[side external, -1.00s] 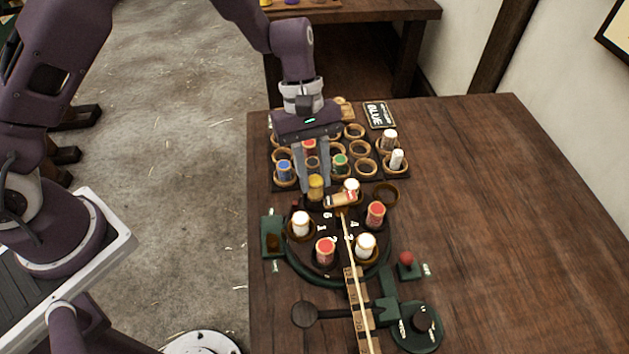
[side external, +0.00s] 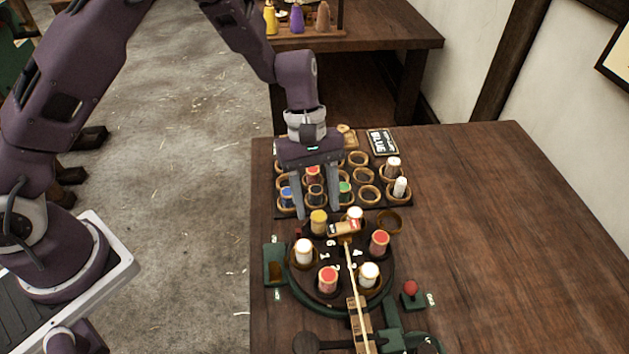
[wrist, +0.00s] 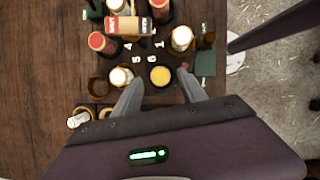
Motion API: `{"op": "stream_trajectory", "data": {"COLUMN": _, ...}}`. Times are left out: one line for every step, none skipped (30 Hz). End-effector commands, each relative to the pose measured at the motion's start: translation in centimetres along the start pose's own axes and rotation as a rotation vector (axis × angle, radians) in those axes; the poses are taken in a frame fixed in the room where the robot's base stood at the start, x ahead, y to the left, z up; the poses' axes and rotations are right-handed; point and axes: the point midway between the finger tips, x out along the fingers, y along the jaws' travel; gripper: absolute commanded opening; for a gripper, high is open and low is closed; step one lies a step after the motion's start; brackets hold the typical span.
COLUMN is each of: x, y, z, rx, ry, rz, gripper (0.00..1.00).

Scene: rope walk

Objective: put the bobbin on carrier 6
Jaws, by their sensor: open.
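A yellow-topped bobbin (side external: 319,222) stands upright at the far side of the round dark carrier plate (side external: 340,293), beside the number 6. In the wrist view the yellow bobbin (wrist: 160,76) shows as a round top just outside the 6. My gripper (side external: 316,213) is open over it. In the wrist view the gripper's fingertips (wrist: 160,86) are on either side of the bobbin, with gaps. The bobbin's foot is hidden, so I cannot tell how it is seated.
White and red bobbins stand on the other carriers, including a white one (side external: 303,252) and a red one (side external: 379,243). Behind is a rack (side external: 372,208) of bobbins and rings. The table's right side is clear.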

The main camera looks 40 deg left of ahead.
Motion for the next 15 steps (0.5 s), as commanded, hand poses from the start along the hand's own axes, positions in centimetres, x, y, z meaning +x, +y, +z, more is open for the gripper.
{"op": "stream_trajectory", "data": {"x": -1.5, "y": 0.1, "z": -0.1, "rx": 0.000, "ry": 0.004, "rz": 0.006, "gripper": 0.49}}
{"op": "stream_trajectory", "data": {"x": -2.4, "y": 0.1, "z": -0.1, "rx": 0.000, "ry": 0.004, "rz": 0.006, "gripper": 0.49}}
{"op": "stream_trajectory", "data": {"x": -3.5, "y": 0.1, "z": -0.1, "rx": 0.001, "ry": 0.003, "rz": 0.007, "gripper": 0.49}}
{"op": "stream_trajectory", "data": {"x": -4.4, "y": 0.1, "z": -0.1, "rx": 0.000, "ry": 0.004, "rz": 0.006, "gripper": 0.49}}
{"op": "stream_trajectory", "data": {"x": -5.2, "y": 0.1, "z": -0.1, "rx": 0.001, "ry": 0.003, "rz": 0.006, "gripper": 0.49}}
{"op": "stream_trajectory", "data": {"x": -6.2, "y": 0.1, "z": -0.1, "rx": 0.000, "ry": 0.003, "rz": 0.005, "gripper": 0.49}}
{"op": "stream_trajectory", "data": {"x": -6.9, "y": 0.1, "z": 0.0, "rx": 0.000, "ry": 0.003, "rz": 0.005, "gripper": 0.49}}
{"op": "stream_trajectory", "data": {"x": -7.5, "y": 0.0, "z": -0.1, "rx": 0.001, "ry": 0.003, "rz": 0.003, "gripper": 0.49}}
{"op": "stream_trajectory", "data": {"x": -8.3, "y": 0.1, "z": -0.1, "rx": 0.000, "ry": 0.002, "rz": 0.004, "gripper": 0.49}}
{"op": "stream_trajectory", "data": {"x": -8.8, "y": 0.1, "z": 0.0, "rx": -0.001, "ry": 0.001, "rz": 0.003, "gripper": 0.49}}
{"op": "stream_trajectory", "data": {"x": -9.2, "y": 0.0, "z": -0.1, "rx": -0.001, "ry": 0.002, "rz": 0.003, "gripper": 0.49}}
{"op": "stream_trajectory", "data": {"x": -9.6, "y": 0.0, "z": -0.1, "rx": -0.001, "ry": 0.002, "rz": 0.002, "gripper": 0.49}}
{"op": "stream_trajectory", "data": {"x": -9.8, "y": 0.0, "z": -0.1, "rx": -0.001, "ry": 0.002, "rz": 0.001, "gripper": 0.49}}
{"op": "stream_trajectory", "data": {"x": -10.0, "y": 0.0, "z": -0.1, "rx": -0.001, "ry": 0.002, "rz": 0.000, "gripper": 0.49}}
{"op": "stream_trajectory", "data": {"x": -10.1, "y": -0.1, "z": 0.0, "rx": -0.001, "ry": 0.001, "rz": -0.001, "gripper": 0.49}}
